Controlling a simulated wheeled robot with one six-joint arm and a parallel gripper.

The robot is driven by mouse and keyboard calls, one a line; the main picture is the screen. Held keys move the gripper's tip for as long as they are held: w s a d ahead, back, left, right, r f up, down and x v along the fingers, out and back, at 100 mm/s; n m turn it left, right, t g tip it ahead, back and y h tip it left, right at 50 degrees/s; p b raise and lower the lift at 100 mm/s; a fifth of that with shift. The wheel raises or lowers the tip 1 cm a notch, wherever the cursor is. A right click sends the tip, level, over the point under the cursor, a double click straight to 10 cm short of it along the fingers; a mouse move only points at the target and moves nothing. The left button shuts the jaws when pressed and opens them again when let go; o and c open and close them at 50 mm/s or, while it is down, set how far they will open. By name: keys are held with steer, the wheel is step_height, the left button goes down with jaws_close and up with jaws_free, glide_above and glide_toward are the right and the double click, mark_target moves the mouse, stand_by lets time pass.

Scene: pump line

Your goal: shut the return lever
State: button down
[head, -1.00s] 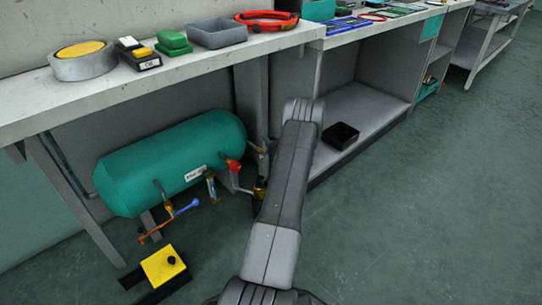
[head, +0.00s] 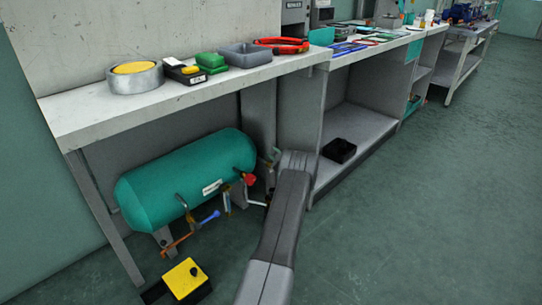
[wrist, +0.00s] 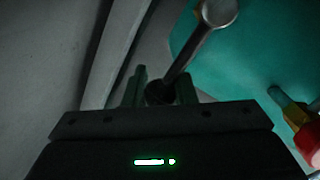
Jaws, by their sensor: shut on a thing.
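In the wrist view my gripper (wrist: 161,82) is shut on the dark end of a metal lever (wrist: 192,50). I take it to be the return lever; no label on it can be read. Its rod slants up and right to a round hub in front of the teal tank (wrist: 240,45). In the head view my arm hides the gripper and most of the lever, at the right end of the tank (head: 187,190). How far the lever is turned cannot be told.
A red valve handle (wrist: 310,140) is close right of my gripper; it also shows in the head view (head: 249,179). A blue handle (head: 210,216) and an orange one (head: 177,244) hang below the tank. The workbench (head: 100,122) overhangs it. The floor at right is clear.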

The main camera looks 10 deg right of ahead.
stand_by(0.3)
steer(key=c, duration=1.2)
jaws_free()
steer(key=shift+f, duration=0.1)
steer(key=shift+s+d, duration=0.2)
steer(key=shift+s, duration=0.25)
steer(key=p+v, duration=0.4)
steer(key=v, duration=0.8)
steer(key=shift+s+d, duration=0.2)
steer(key=shift+s, duration=0.15)
